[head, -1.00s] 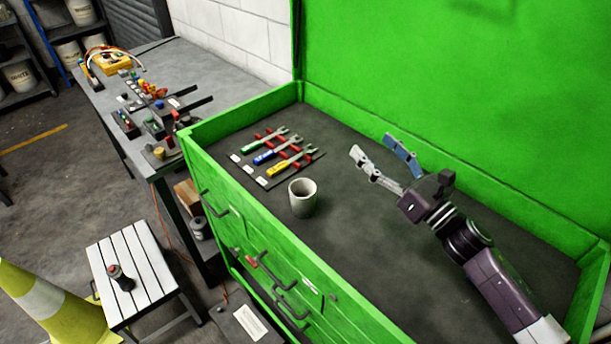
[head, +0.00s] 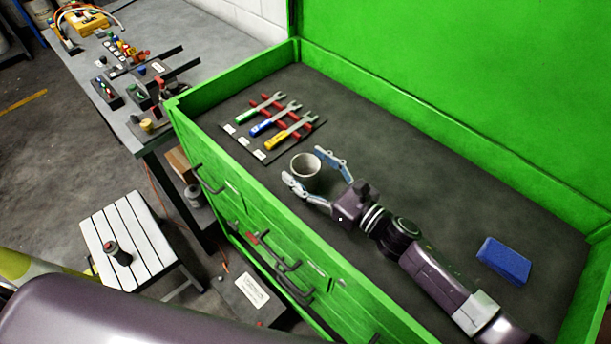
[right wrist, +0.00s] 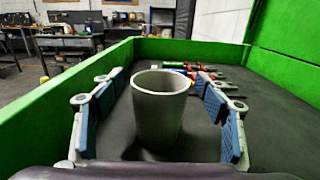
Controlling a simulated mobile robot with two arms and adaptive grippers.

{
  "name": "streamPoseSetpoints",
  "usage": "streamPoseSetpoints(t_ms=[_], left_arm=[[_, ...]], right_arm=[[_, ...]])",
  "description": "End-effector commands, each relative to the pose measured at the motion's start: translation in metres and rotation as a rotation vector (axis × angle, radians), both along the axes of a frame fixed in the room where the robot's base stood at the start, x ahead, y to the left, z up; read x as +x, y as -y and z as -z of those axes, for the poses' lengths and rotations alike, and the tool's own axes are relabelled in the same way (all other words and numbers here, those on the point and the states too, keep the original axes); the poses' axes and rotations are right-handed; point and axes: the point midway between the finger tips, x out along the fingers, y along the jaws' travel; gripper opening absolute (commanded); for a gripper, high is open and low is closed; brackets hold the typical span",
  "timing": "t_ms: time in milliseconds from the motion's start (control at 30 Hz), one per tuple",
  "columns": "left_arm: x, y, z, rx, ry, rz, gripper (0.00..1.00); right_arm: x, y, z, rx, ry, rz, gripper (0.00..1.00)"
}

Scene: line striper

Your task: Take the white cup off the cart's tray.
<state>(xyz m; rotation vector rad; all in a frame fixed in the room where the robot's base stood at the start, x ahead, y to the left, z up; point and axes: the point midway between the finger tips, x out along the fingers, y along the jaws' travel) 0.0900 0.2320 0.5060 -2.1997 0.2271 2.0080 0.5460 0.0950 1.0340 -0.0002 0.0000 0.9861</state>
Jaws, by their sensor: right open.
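The white cup (head: 304,172), greyish in this light, stands upright on the dark tray (head: 400,140) of the green cart. In the right wrist view the cup (right wrist: 159,108) stands between the two open fingers, with a gap on each side. My right gripper (head: 318,172) is open, low over the tray, its fingers reaching to either side of the cup. The right gripper's blue-padded fingers also show in the right wrist view (right wrist: 160,120). My left gripper is not in view.
Several wrenches (head: 268,122) lie on a mat beyond the cup. A blue block (head: 504,260) lies on the tray at the right. The cart's green rim (head: 240,170) runs close on the cup's left. A grey workbench (head: 110,70) stands beyond.

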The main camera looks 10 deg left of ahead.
Motion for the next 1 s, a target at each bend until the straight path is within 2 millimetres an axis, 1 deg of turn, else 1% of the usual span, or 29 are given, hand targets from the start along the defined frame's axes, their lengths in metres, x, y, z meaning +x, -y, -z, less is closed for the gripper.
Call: streamPoseSetpoints(t_ms=[33,100,267,367,500,700,1000], left_arm=[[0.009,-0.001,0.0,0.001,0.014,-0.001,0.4],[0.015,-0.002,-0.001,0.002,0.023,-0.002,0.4],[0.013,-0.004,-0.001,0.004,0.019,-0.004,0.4],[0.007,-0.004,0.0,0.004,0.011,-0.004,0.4],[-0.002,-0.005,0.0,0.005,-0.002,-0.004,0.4],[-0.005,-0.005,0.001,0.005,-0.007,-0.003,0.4],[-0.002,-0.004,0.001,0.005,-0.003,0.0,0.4]], right_arm=[[0.002,-0.003,0.0,0.0,0.0,0.0,0.68],[0.004,-0.005,0.0,0.0,0.0,0.001,0.68],[0.003,-0.005,0.0,-0.001,-0.001,0.001,0.68],[0.003,-0.004,0.0,-0.001,-0.001,0.001,0.59],[0.003,-0.004,0.0,-0.001,-0.001,0.001,0.44],[0.003,-0.004,0.0,0.0,0.0,0.001,0.23],[0.004,-0.004,-0.003,-0.001,0.001,0.001,0.23]])
